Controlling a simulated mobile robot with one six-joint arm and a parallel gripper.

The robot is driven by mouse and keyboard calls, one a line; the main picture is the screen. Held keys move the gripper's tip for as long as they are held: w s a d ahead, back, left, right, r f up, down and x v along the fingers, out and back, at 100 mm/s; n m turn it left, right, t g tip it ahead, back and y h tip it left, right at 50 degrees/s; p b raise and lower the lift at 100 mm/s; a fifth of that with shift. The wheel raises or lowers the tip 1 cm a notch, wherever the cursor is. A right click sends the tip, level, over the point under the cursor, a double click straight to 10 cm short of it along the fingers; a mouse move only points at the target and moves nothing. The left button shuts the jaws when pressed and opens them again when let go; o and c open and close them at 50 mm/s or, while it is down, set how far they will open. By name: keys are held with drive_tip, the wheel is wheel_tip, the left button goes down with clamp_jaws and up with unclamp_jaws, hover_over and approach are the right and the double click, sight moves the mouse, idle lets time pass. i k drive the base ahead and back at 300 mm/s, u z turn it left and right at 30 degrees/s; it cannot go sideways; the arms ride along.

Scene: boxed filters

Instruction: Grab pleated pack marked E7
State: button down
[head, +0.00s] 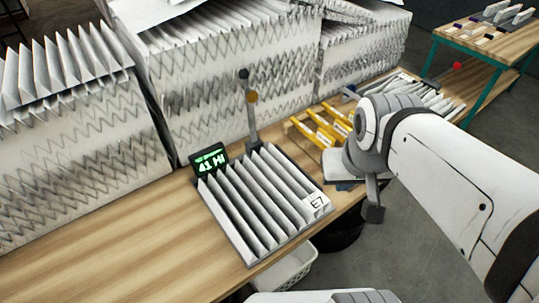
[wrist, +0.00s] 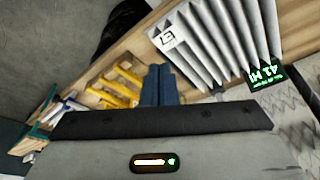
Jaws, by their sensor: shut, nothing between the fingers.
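The pleated pack marked E7 (head: 262,203) lies on the wooden bench in the head view, its white label at the lower right corner. It also shows in the wrist view (wrist: 206,42), with the E7 label near its left end. My gripper (wrist: 160,78) is shut and empty; its dark fingertips are together in the wrist view, just beside the pack near the label end. I cannot tell whether they touch it. In the head view my arm comes in from the right and its wrist hides part of the bench right of the pack.
A small display reading "41 HI" (head: 209,160) stands behind the pack, near a thin post (head: 252,105). Yellow racks (head: 322,128) are right of the pack. Large boxes of pleated filters (head: 75,150) line the back. The bench (head: 110,240) is clear at front left.

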sight(291, 199)
drive_tip(key=u, duration=1.8)
drive_tip(key=k, duration=1.1)
drive_tip(key=z, duration=0.65)
drive_tip(key=i, duration=1)
